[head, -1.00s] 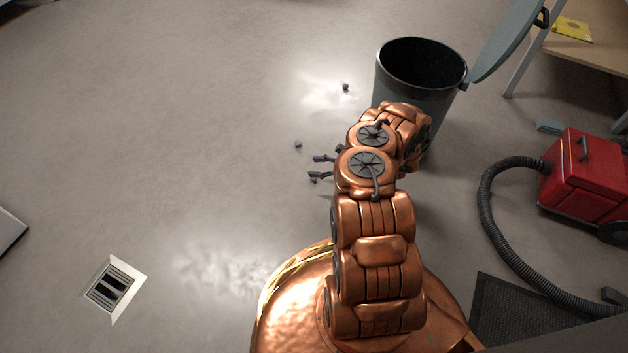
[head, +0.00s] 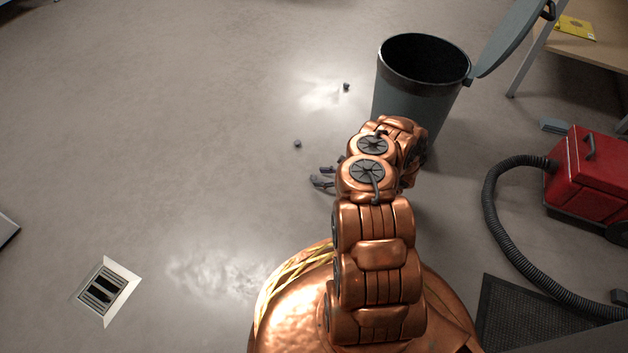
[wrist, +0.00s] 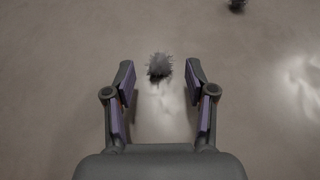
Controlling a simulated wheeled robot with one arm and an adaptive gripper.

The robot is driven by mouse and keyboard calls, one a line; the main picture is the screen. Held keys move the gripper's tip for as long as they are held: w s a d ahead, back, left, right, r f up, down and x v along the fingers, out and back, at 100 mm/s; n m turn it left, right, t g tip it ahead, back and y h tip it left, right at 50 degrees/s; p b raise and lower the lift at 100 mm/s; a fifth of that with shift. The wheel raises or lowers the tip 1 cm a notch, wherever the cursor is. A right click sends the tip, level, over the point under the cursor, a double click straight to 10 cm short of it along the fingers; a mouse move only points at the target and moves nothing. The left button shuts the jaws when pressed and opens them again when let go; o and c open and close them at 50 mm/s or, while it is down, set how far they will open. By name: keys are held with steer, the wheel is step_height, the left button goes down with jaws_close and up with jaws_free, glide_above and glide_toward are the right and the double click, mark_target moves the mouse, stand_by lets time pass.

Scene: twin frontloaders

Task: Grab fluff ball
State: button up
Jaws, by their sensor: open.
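A small dark grey fluff ball (wrist: 160,66) lies on the floor in the wrist view, between and just beyond the fingertips of my gripper (wrist: 160,75). My gripper is open and empty, with a finger on each side of the ball's line. In the head view my gripper (head: 318,176) is low over the floor, left of my arm, and a fluff ball (head: 297,144) lies up and to the left of it. A second fluff ball (head: 346,87) lies farther back; a dark ball (wrist: 237,5) also shows at the top of the wrist view.
An open grey bin (head: 415,95) with its lid raised stands behind my arm. A red vacuum (head: 590,175) with a black hose (head: 490,215) is at the right, near a dark mat (head: 520,320). A floor vent (head: 104,290) is at lower left.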

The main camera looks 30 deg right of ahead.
mark_target(314, 178)
steer(key=x, duration=0.2)
steer(key=shift+w+a+f+b, duration=0.15)
steer(key=shift+f+b, duration=0.05)
steer(key=shift+b, duration=0.2)
steer(key=c, duration=0.8)
